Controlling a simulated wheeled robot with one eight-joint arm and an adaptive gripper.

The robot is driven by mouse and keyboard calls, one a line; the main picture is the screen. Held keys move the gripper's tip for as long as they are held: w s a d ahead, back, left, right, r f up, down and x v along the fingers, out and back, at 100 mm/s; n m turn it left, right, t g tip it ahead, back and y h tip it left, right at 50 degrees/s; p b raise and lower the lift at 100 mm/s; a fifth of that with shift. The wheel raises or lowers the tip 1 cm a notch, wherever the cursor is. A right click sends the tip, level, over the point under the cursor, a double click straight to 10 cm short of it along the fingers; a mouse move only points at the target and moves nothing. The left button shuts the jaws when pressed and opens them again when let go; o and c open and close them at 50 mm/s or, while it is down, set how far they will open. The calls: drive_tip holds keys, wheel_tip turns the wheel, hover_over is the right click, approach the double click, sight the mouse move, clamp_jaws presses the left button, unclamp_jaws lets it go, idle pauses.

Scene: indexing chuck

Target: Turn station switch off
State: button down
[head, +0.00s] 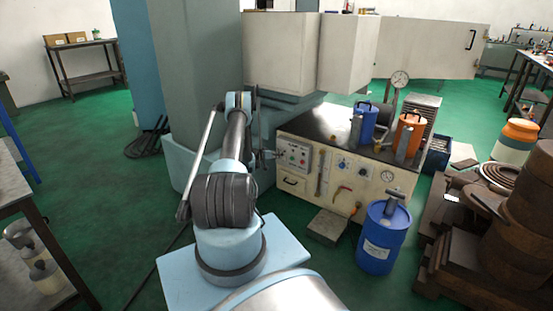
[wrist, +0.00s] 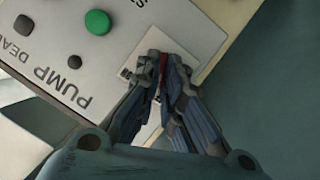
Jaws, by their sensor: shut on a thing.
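The station switch (wrist: 163,64) shows in the wrist view as a small red piece between my fingertips, in front of a white plate (wrist: 188,38) on the grey control panel (wrist: 55,45). My gripper (wrist: 164,70) is shut on it, and the fingers hide most of it, so its setting cannot be read. In the head view, my gripper (head: 268,155) is at the left edge of the control panel (head: 293,154) on the cream bench. The switch itself is too small to tell there.
A green button (wrist: 97,22) and dark knobs are close by on the panel, beside the word PUMP. The cream bench (head: 345,190) carries blue and orange containers. A blue drum (head: 382,240) and a low box (head: 327,226) stand on the floor in front.

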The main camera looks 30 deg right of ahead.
drive_tip(key=shift+n+g, duration=0.4)
idle(0.3)
drive_tip(key=c, duration=1.7)
unclamp_jaws()
drive_tip(key=v, duration=1.2)
drive_tip(key=shift+s+f, duration=0.1)
drive_tip(key=shift+f, duration=0.1)
